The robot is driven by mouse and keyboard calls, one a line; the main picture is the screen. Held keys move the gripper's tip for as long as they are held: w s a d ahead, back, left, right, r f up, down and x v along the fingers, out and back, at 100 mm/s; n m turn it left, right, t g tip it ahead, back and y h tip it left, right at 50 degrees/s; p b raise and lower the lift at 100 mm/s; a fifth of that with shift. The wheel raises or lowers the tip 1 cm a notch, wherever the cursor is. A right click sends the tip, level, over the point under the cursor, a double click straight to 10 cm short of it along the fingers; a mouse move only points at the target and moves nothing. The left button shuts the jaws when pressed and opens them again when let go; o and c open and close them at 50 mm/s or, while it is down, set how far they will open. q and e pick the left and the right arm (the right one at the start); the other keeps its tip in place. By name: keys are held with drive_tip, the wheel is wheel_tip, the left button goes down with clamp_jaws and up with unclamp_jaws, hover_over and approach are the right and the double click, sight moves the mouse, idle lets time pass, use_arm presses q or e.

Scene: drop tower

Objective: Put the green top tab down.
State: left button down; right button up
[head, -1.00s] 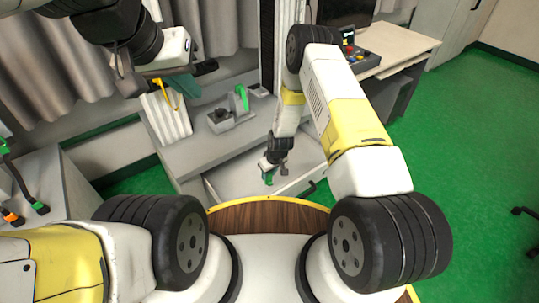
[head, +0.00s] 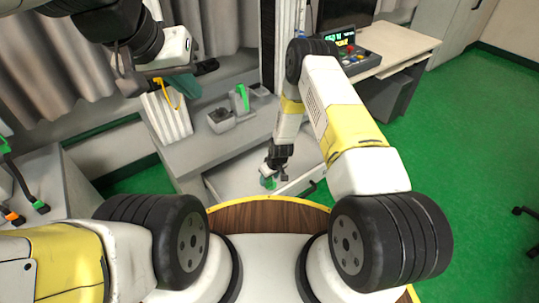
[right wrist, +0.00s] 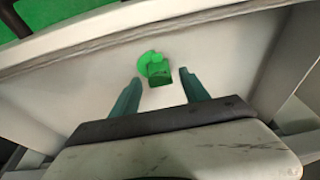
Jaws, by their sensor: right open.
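The green top tab (right wrist: 157,67) lies on the pale floor of the open drawer (head: 229,186), seen in the right wrist view. It has a rounded part and a darker square block. My right gripper (right wrist: 161,77) is open, and the tab sits just past and between its fingertips, with a visible gap to each finger. In the head view my right gripper (head: 269,182) reaches down into the drawer, and the tab is hard to make out there. My left gripper (head: 188,84) is at the upper left above the cabinet, beside a yellow piece (head: 166,92); its jaws are unclear.
On the grey cabinet top stand a grey box (head: 221,121) and an upright green piece (head: 242,97). The drawer's front wall (head: 297,182) lies close to my right gripper. A desk with a lit console (head: 345,40) stands at the back right.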

drive_tip(key=s+d+r+m+t, duration=0.1)
drive_tip(key=d+r, duration=0.2)
drive_tip(key=r, duration=1.1)
drive_tip(key=s+d+r+m, duration=0.1)
drive_tip(key=s+d+r, duration=0.1)
drive_tip(key=r, duration=1.2)
drive_tip(key=s+d+r+m+t, duration=0.1)
drive_tip(key=d+r, duration=0.2)
drive_tip(key=r, duration=1.1)
drive_tip(key=s+d+r+m, duration=0.1)
drive_tip(key=s+d+r, duration=0.2)
drive_tip(key=s+r, duration=0.5)
drive_tip(key=s+d+r+m+t, duration=0.1)
drive_tip(key=s+d+r+m, duration=0.1)
drive_tip(key=s+r, duration=0.7)
drive_tip(key=s+d, duration=0.1)
drive_tip(key=s, duration=0.4)
drive_tip(key=shift+s+m+t, duration=0.2)
drive_tip(key=shift+m+t, duration=0.1)
